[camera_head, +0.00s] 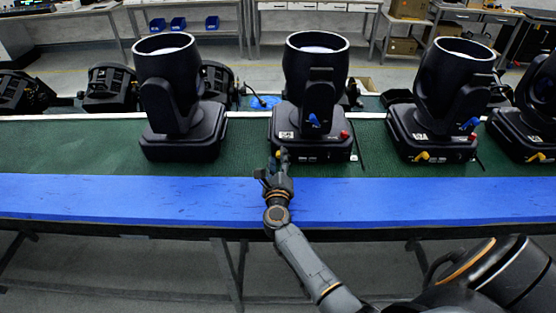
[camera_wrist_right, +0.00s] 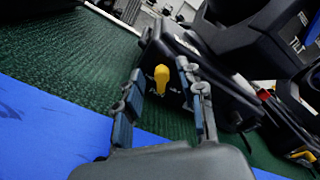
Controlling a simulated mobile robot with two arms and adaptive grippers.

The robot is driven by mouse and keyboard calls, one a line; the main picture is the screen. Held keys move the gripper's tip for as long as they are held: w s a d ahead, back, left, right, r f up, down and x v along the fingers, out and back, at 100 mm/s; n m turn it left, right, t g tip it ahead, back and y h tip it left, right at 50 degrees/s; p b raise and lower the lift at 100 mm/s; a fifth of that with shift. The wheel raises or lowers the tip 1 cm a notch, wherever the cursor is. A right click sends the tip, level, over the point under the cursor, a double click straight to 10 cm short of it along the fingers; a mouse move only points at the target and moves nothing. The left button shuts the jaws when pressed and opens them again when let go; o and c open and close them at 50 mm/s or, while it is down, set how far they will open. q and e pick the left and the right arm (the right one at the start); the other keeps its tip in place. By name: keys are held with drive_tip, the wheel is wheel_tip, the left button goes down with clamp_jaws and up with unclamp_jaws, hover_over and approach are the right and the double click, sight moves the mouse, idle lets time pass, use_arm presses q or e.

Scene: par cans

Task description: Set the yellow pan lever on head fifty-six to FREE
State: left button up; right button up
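A black moving head (camera_head: 315,75) stands upright in the middle of the bench, on a wide base (camera_head: 312,150). I cannot read its number. The yellow pan lever (camera_wrist_right: 161,78) stands out from the base front, beside white lettering; in the head view it is mostly hidden at my fingertips. My right gripper (camera_head: 274,168) is in front of the base's left front corner. In the right wrist view my right gripper (camera_wrist_right: 163,85) is open, one finger on each side of the lever, with gaps showing. My left gripper is not in view.
Similar heads stand to the left (camera_head: 182,90) and right (camera_head: 445,90). A blue lever (camera_head: 314,120) and red plug (camera_head: 344,134) are on the middle head. Cables run at its right. The bench has a green mat (camera_head: 80,150) and a clear blue front strip (camera_head: 120,197).

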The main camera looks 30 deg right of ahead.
drive_tip(key=v, duration=1.2)
drive_tip(key=shift+s, duration=0.1)
drive_tip(key=shift+d, duration=0.1)
